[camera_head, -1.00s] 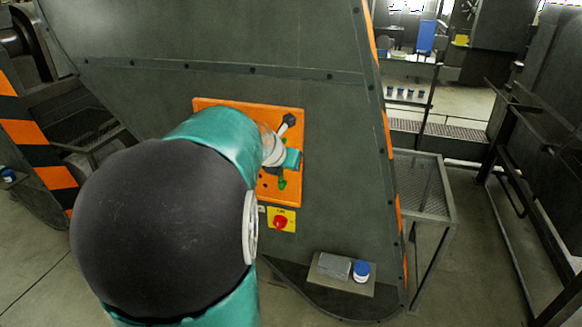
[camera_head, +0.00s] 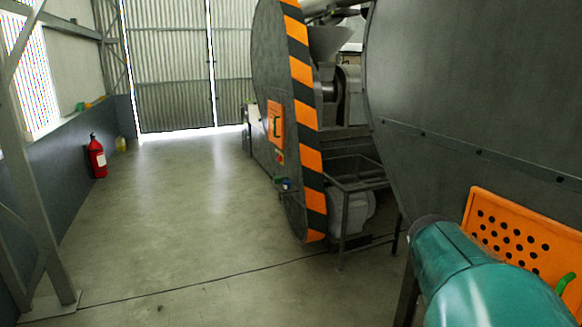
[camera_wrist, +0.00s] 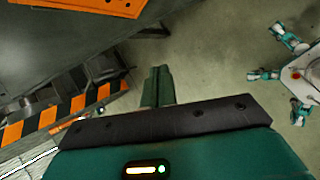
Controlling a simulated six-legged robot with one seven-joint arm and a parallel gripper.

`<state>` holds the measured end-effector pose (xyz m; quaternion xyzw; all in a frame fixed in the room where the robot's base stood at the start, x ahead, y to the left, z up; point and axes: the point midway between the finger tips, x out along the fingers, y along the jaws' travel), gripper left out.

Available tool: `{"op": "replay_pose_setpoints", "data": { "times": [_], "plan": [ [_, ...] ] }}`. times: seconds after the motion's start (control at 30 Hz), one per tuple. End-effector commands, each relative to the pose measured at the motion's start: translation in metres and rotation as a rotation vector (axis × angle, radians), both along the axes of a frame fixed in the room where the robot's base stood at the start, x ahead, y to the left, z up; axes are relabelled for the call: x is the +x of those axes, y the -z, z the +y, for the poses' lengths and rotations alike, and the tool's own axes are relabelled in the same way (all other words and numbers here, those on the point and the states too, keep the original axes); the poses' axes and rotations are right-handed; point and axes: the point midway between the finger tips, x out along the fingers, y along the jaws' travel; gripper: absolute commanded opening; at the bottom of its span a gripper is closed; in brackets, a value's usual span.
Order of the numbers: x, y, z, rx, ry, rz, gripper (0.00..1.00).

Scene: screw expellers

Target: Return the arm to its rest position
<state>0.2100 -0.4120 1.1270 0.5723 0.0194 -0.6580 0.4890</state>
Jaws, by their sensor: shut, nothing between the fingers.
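My gripper (camera_wrist: 157,88) shows in the wrist view as two green fingers lying side by side, shut and empty. They stand over bare grey floor, touching nothing. In the head view, a teal part of my arm fills the lower right corner, and the gripper itself cannot be made out there. The arm stands in front of an orange perforated panel (camera_head: 497,235) on a dark machine wall and hides part of it. A green handle (camera_head: 566,281) shows at the panel's right side.
A second machine with an orange-black striped edge (camera_head: 305,110) stands ahead, with a metal frame stand (camera_head: 352,187) beside it. A red fire extinguisher (camera_head: 96,156) is by the left wall. The floor (camera_head: 180,215) between is clear.

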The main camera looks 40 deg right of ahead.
Motion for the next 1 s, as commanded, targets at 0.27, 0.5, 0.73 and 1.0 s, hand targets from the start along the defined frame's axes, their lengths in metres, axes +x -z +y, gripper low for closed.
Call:
{"op": "replay_pose_setpoints", "data": {
  "times": [0.27, 0.5, 0.73, 1.0],
  "plan": [
    [0.096, -0.001, 0.172, 0.306, 0.163, -0.406, 0.0],
    [0.104, 0.008, 0.33, 0.666, 0.38, -0.569, 0.0],
    [0.08, 0.017, 0.408, 0.855, 0.545, -0.573, 0.0],
    [0.078, 0.018, 0.413, 0.87, 0.571, -0.573, 0.0]
  ]
}}
